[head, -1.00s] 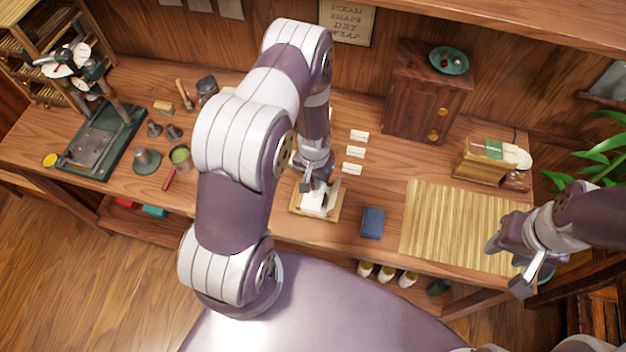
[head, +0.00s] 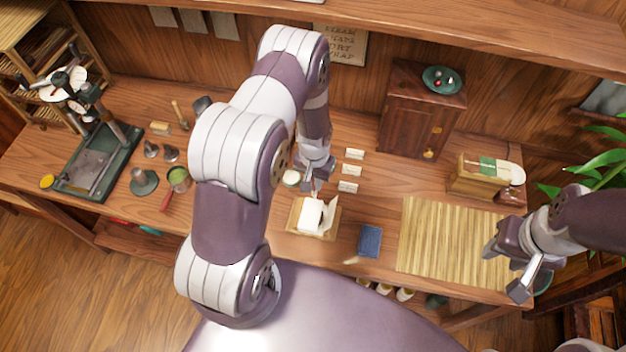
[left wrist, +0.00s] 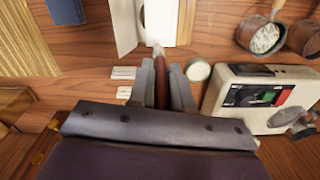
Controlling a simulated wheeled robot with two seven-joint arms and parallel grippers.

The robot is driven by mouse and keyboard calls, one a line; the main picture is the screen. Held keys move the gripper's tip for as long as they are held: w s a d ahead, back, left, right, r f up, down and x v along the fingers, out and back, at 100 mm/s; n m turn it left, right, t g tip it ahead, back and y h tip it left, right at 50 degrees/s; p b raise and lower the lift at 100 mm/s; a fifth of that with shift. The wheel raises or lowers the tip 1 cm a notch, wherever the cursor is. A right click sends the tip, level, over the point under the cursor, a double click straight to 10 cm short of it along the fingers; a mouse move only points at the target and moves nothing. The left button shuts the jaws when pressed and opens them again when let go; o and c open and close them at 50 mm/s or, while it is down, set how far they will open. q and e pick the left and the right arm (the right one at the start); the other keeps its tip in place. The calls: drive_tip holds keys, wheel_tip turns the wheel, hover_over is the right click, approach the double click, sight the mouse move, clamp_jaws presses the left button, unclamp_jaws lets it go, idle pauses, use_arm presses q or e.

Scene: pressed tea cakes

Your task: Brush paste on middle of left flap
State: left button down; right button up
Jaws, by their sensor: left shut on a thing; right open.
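My left gripper (head: 314,172) is shut on a brush (left wrist: 160,78) with a reddish-brown handle. In the left wrist view the brush tip lies close to the near edge of a white paper wrap (left wrist: 158,14); I cannot tell whether it touches. In the head view the wrap (head: 311,216) sits on a wooden tray (head: 299,231), with one paper flap (head: 331,211) raised on its right side. The left flap is not clear to make out. A round pale dish (head: 291,178) stands left of the gripper. My right gripper (head: 505,269) is open and empty.
A blue block (head: 370,240) and a bamboo mat (head: 445,240) lie right of the tray. Several small white cards (head: 350,170) lie behind it. A green press (head: 100,165) stands far left. In the left wrist view a cream box (left wrist: 265,98) stands near the gripper.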

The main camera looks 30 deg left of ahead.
use_arm(q)
drive_tip(key=shift+w+a+r+p, duration=0.1)
drive_tip(key=shift+w+r+p, duration=0.1)
drive_tip(key=shift+r+p, duration=0.4)
drive_tip(key=shift+w+r+p, duration=0.2)
drive_tip(key=shift+r+p, duration=0.05)
drive_tip(key=shift+r, duration=0.5)
drive_tip(key=shift+s+r, duration=0.2)
drive_tip(key=shift+s, duration=0.1)
drive_tip(key=shift+w+f, duration=0.1)
drive_tip(key=shift+w, duration=0.1)
drive_tip(key=shift+s, duration=0.1)
